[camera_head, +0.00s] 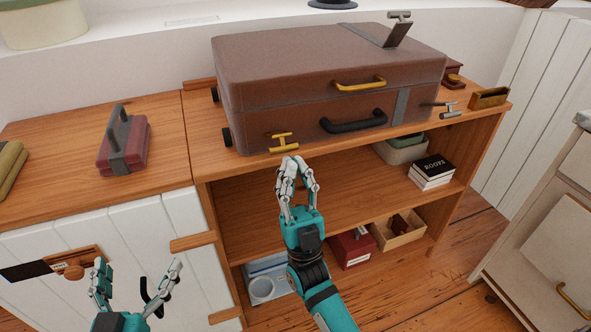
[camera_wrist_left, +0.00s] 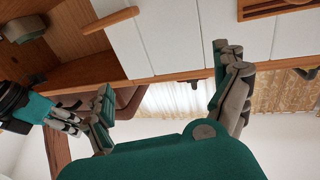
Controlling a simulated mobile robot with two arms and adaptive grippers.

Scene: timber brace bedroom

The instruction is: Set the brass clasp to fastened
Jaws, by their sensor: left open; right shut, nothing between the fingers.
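The brass clasp (camera_head: 284,142) is a small yellow T-shaped piece low on the front of a brown suitcase (camera_head: 270,75), near its left corner. The suitcase lies closed-looking on the wooden cabinet; whether the clasp is fastened I cannot tell. My right gripper (camera_head: 293,163) is shut and empty, its fingertips just below the clasp; contact is unclear. It also shows at the left of the left wrist view (camera_wrist_left: 72,120). My left gripper (camera_head: 138,270) is open and empty, low in front of the white cabinet doors; its spread fingers also show in its wrist view (camera_wrist_left: 165,75).
A brass handle (camera_head: 360,84) and black handle (camera_head: 352,121) protrude from the suitcase. A grey clasp (camera_head: 449,109) is at its right, and a grey strap stands up on top (camera_head: 398,32). A red case (camera_head: 124,146) sits left. Shelves below hold books (camera_head: 431,172) and boxes.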

